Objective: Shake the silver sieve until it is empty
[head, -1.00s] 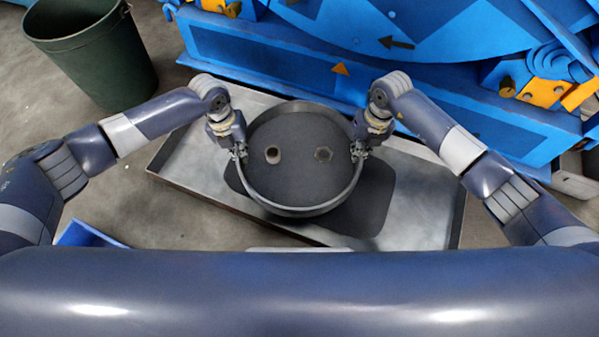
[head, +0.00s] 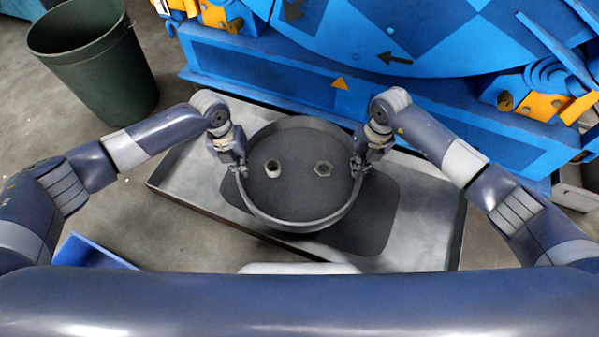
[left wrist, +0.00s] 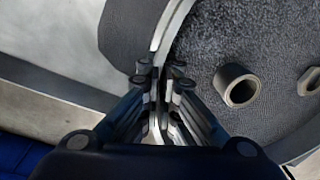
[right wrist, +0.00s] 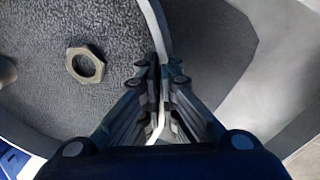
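The silver sieve (head: 290,224) is a round pan with a thin rim, held level over a metal tray (head: 425,235). Dark grainy material (head: 298,195) covers its floor. A short hollow tube (head: 273,169) and a hex nut (head: 323,168) lie on it. The tube also shows in the left wrist view (left wrist: 237,85), the nut in the right wrist view (right wrist: 85,65). My left gripper (head: 238,166) is shut on the sieve's left rim (left wrist: 172,25). My right gripper (head: 360,166) is shut on its right rim (right wrist: 158,30).
A blue machine (head: 260,75) stands just behind the tray. A green bin (head: 100,75) stands at the back left. A blue container edge (head: 90,252) shows at the lower left.

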